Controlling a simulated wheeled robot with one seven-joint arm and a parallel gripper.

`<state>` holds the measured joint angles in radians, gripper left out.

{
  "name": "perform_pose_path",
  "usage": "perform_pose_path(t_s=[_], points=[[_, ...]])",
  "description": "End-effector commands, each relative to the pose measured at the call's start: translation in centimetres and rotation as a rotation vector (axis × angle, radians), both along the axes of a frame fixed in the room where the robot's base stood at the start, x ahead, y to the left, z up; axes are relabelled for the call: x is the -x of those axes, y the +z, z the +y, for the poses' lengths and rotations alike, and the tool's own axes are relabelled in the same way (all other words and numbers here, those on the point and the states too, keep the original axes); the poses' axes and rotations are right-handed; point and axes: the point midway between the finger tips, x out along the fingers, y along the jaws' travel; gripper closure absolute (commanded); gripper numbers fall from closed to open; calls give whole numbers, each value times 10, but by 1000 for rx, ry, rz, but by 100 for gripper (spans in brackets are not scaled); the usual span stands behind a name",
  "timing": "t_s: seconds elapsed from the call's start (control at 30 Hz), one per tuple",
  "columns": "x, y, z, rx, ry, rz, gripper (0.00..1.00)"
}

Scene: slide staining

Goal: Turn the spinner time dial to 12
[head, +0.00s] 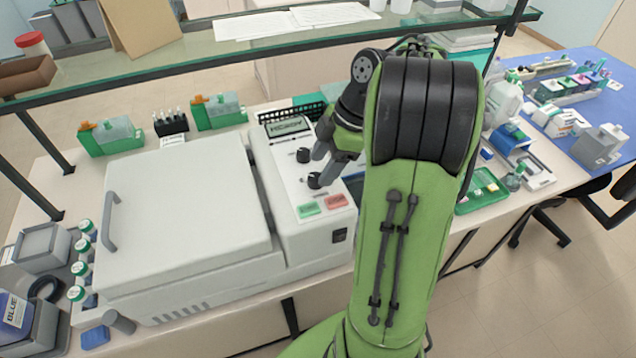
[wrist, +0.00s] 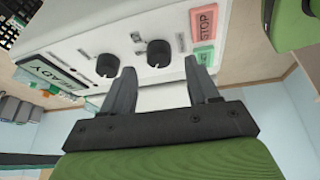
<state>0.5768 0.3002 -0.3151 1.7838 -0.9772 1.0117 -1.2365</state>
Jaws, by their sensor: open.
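The white spinner (head: 190,205) stands on the bench with its lid closed. Its control panel carries two black dials: an upper dial (head: 304,155) by the display and a lower dial (head: 314,180) by the buttons. Their labels are too small to read, so I cannot tell which sets time or their values. My gripper (wrist: 160,66) is open and empty. In the wrist view the dial nearer the buttons (wrist: 159,53) lies between and just beyond the fingertips; contact is not clear. The other dial (wrist: 108,64) is just outside the left finger.
The green START button (head: 309,210) and red STOP button (head: 336,202) lie close below the dials. The display (head: 287,126) is above them. A glass shelf (head: 180,62) runs over the back of the bench.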

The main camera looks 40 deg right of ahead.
Motion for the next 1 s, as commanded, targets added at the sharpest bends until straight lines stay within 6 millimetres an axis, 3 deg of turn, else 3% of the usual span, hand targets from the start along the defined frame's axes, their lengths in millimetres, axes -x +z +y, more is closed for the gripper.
perform_pose_path(t_s=[0.03, 0.2, 0.5, 0.83, 1.0], points=[[-2, -13, 4, 0, 2, 1, 40], [-5, -29, 11, 0, 0, 1, 40], [-6, -30, 12, 1, -1, 0, 42], [-6, -30, 11, 1, 0, -1, 92], [-6, -29, 12, 1, -6, -1, 96]])
